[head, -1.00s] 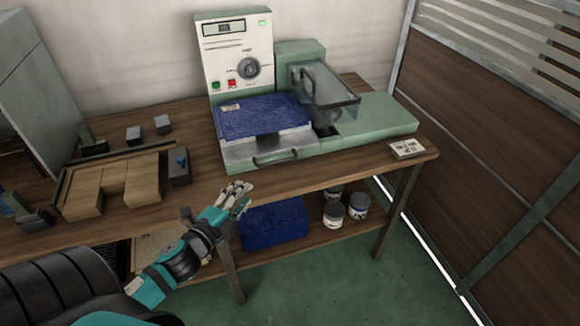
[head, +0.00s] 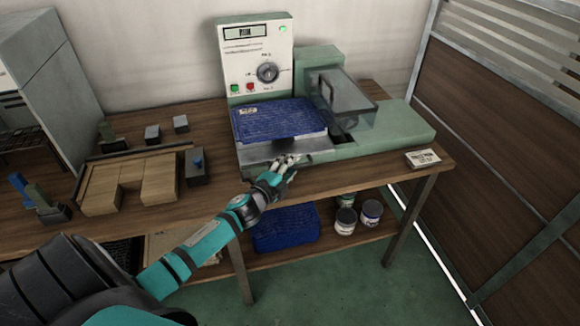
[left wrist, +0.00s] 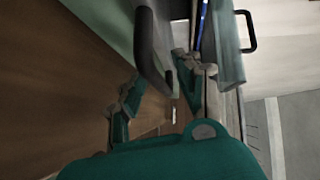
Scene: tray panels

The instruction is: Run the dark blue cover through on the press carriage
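The dark blue cover (head: 280,119), with a small pale label, lies flat on the grey metal press carriage (head: 258,154) in front of the control panel. My left gripper (head: 287,161) is at the carriage's front edge and hides the handle there in the head view. In the left wrist view the dark carriage handle (left wrist: 149,45) lies between my left gripper's spread fingers (left wrist: 158,88), which look open. A thin blue edge of the cover (left wrist: 200,18) shows beyond. My right gripper is in neither view.
The green press (head: 390,132) has a clear guard (head: 350,103) right of the carriage. A second blue stack (head: 285,228) and several jars (head: 345,221) stand on the lower shelf. Wooden blocks (head: 150,180) sit left on the bench. A small card (head: 423,158) lies at right.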

